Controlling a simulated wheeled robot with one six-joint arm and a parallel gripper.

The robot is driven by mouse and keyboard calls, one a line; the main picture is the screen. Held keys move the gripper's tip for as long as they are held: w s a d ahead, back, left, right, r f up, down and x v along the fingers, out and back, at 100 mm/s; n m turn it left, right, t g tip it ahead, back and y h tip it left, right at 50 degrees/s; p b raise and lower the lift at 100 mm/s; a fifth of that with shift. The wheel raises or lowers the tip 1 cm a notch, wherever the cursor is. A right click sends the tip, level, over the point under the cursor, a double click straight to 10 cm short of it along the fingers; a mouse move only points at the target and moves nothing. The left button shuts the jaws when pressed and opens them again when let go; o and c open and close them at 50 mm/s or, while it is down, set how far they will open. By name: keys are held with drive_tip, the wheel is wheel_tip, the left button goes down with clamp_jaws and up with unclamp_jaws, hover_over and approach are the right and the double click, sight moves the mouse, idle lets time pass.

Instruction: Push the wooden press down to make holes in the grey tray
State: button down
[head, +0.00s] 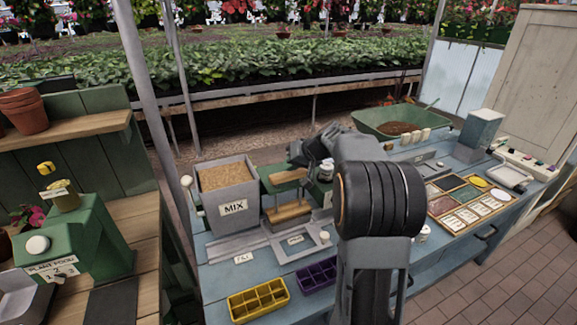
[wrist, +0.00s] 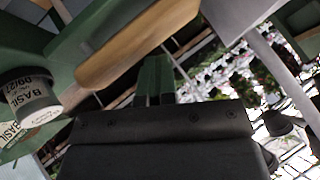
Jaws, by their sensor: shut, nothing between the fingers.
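The wooden press (head: 290,211) is a light wooden bar in a green stand (head: 283,178) beside the MIX box. In the wrist view, the wooden bar (wrist: 135,45) runs diagonally across the upper middle, close beyond my fingers. My gripper (wrist: 154,78) is shut and empty there, its fingers apparently just short of the bar; I cannot tell whether they touch. In the head view, my arm's far end is beside the top of the stand, and the fingertips are hard to make out. A grey flat frame (head: 301,248) lies in front of the press; I cannot tell whether a grey tray is under the bar.
The grey MIX box (head: 228,212) stands left of the press. A yellow tray (head: 258,299) and a purple tray (head: 316,277) lie at the bench's front. A basil cup (wrist: 30,98) is near my gripper on the left. A seed board (head: 465,205) is at right.

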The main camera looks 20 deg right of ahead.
drive_tip(key=shift+r+p, duration=0.95)
drive_tip(key=shift+r, duration=0.9)
drive_tip(key=shift+r, duration=0.15)
wheel_tip(320, 180, up, 5)
drive_tip(key=p, duration=0.3)
